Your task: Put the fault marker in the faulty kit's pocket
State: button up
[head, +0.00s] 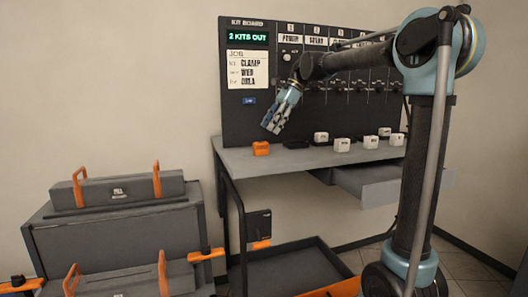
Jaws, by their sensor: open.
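The dark kit board (238,113) stands upright at the back of the bench, with a lit sign reading "2 KITS OUT" and numbered columns, the first ones labelled like "POWER". A small orange block (261,149) sits on the bench at its left front; I cannot tell whether it is the fault marker. Several white blocks (342,146) stand further right on the bench. My gripper (271,128) is open and empty, pointing down and left in front of the board, above the orange block and apart from it. Pockets and the faulty kit cannot be told apart; my arm hides part of the board.
The grey bench top (225,158) has a pulled-out drawer (385,190) at its right front. A dark tray (290,268) lies low under the bench. Grey cases with orange handles (115,190) stand at the left. Free air lies left of the board.

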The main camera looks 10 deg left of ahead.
aim_at(261, 144)
jog(key=x, duration=0.9)
jog(key=shift+d, duration=0.1)
grip_shut()
